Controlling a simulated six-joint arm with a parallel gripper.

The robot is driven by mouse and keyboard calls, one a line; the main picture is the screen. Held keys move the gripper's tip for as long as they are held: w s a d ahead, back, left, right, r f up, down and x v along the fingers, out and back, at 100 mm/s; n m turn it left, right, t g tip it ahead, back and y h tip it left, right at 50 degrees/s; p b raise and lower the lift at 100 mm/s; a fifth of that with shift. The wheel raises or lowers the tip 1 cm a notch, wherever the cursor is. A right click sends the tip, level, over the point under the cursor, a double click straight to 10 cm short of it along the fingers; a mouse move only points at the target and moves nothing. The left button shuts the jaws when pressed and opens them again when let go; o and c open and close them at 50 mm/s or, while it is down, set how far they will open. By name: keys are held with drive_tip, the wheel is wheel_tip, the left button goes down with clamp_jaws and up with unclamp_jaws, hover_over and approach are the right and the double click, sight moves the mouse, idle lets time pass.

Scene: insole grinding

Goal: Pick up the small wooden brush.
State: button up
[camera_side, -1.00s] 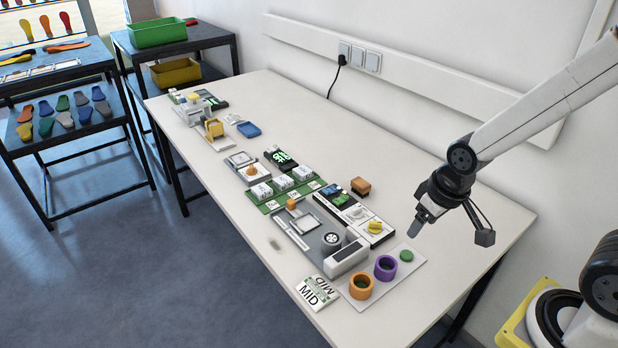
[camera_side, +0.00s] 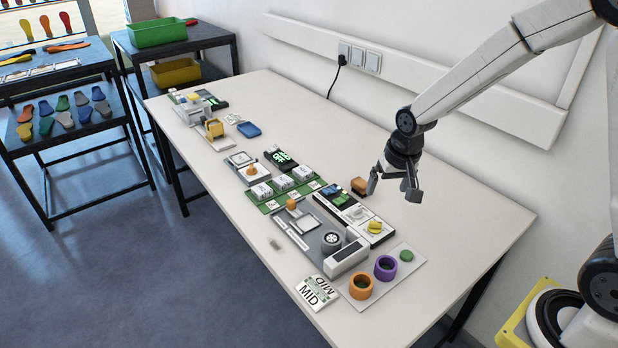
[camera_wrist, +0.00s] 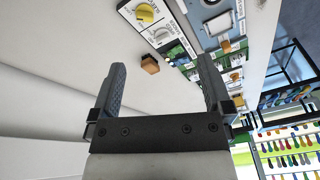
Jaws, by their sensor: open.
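The small wooden brush (camera_side: 359,186) is a brown block on the white table, just behind the control panel. It also shows in the wrist view (camera_wrist: 150,65), ahead of my gripper and between the lines of its two fingers. My gripper (camera_side: 391,188) is open and empty, above the table to the right of the brush in the side view. Its two dark fingers stand wide apart in the wrist view (camera_wrist: 160,82). They do not touch the brush.
The control panel (camera_side: 352,211) with a yellow knob lies beside the brush. A grinding unit (camera_side: 332,240), an orange ring (camera_side: 360,286) and a purple ring (camera_side: 385,267) stand toward the front. The table (camera_side: 450,215) is clear to the right and behind.

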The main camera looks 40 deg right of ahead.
drive_tip(key=w+d+f+m, duration=0.2)
drive_tip(key=w+d+m, duration=0.1)
drive_tip(key=w, duration=0.3)
drive_tip(key=w+d+f+m, duration=0.2)
drive_tip(key=w+d+m, duration=0.1)
drive_tip(key=w, duration=0.3)
drive_tip(key=m, duration=0.6)
hover_over(361, 182)
drive_tip(key=s, duration=0.1)
drive_tip(key=shift+g+h, duration=0.3)
drive_tip(key=shift+h, duration=0.1)
drive_tip(key=f, duration=0.5)
drive_tip(key=a+f, duration=0.1)
drive_tip(key=f, duration=0.1)
drive_tip(key=shift+s+f, duration=0.15)
drive_tip(key=shift+f, duration=0.15)
drive_tip(key=shift+w+d+f, duration=0.1)
drive_tip(key=shift+f, duration=0.55)
drive_tip(key=shift+w+d+f, duration=0.1)
drive_tip(key=shift+f, duration=0.5)
drive_tip(key=shift+f, duration=0.1)
drive_tip(key=shift+w+d+f, duration=0.1)
drive_tip(key=shift+w+f, duration=0.05)
drive_tip(key=shift+f, duration=0.65)
drive_tip(key=shift+w+d+f, duration=0.1)
drive_tip(key=shift+d+f, duration=0.05)
drive_tip(key=shift+f, duration=0.7)
drive_tip(key=shift+w+d+f, duration=0.1)
drive_tip(key=shift+w+f, duration=0.05)
drive_tip(key=shift+f, duration=0.65)
